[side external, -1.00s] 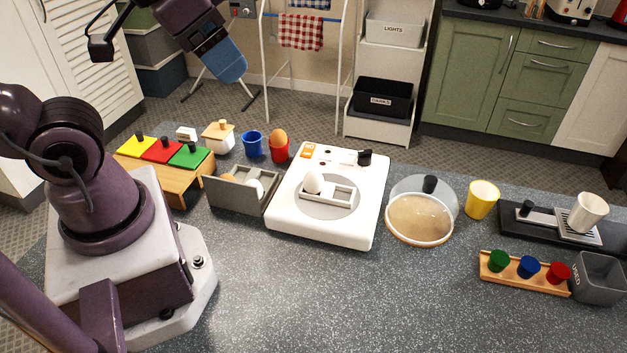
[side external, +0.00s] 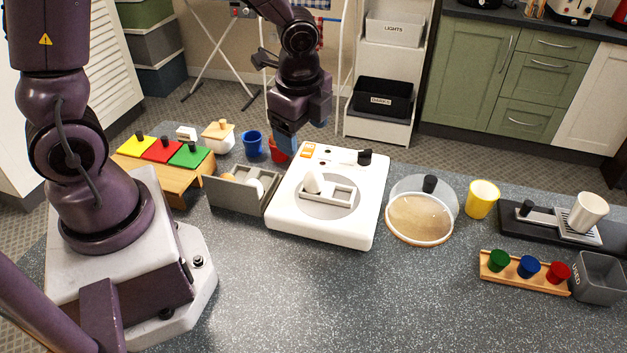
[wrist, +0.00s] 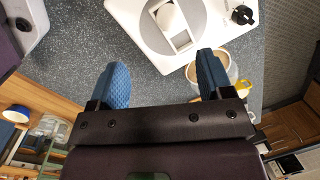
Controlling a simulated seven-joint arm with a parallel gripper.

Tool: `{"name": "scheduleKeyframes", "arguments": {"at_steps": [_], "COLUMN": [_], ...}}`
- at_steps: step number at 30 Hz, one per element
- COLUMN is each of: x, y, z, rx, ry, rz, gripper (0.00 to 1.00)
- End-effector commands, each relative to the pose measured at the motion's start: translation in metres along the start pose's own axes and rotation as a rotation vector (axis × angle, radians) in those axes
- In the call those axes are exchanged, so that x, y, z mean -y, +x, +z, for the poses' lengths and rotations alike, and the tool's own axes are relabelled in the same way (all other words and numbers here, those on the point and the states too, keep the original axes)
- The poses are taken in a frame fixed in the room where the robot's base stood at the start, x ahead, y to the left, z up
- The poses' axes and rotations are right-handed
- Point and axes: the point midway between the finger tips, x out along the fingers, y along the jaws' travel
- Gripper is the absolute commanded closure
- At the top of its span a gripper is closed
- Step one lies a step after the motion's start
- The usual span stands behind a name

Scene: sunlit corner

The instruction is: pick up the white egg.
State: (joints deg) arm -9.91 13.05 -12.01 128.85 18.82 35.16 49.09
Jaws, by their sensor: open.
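A white egg (side external: 312,183) sits in a pale holder on the round plate of a white device (side external: 290,222). In the wrist view, the egg (wrist: 173,18) shows near the top edge, on the device (wrist: 128,18). Another pale egg (side external: 257,187) and a tan one lie partly hidden in a grey open box (side external: 238,200) to the left. My gripper (side external: 285,143) hangs pointing down, above and behind the device's back left corner, apart from the egg. In the wrist view, its blue fingers are spread with nothing held between them (wrist: 163,78).
A red cup (side external: 276,152) is partly covered by my gripper; a blue cup (side external: 252,144) stands left of it. A black knob (side external: 365,157) rises from the device's back right. A clear-lidded round tray (side external: 418,222) stands to the right. The front counter is clear.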

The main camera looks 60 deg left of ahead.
Motion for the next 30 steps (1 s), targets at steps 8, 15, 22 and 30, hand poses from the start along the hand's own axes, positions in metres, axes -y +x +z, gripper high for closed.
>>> {"name": "scheduleKeyframes", "arguments": {"at_steps": [8,15,22,30], "x": [0.002,0.003,0.005,0.011], "y": [0.020,0.063,0.079,0.112], "z": [-0.001,-0.002,-0.003,-0.012], "rx": [-0.004,-0.005,-0.006,-0.004], "ry": [0.098,0.094,0.092,0.094], "rz": [-0.010,-0.011,-0.014,-0.011], "gripper": [0.27,0.27,0.27,0.27]}}
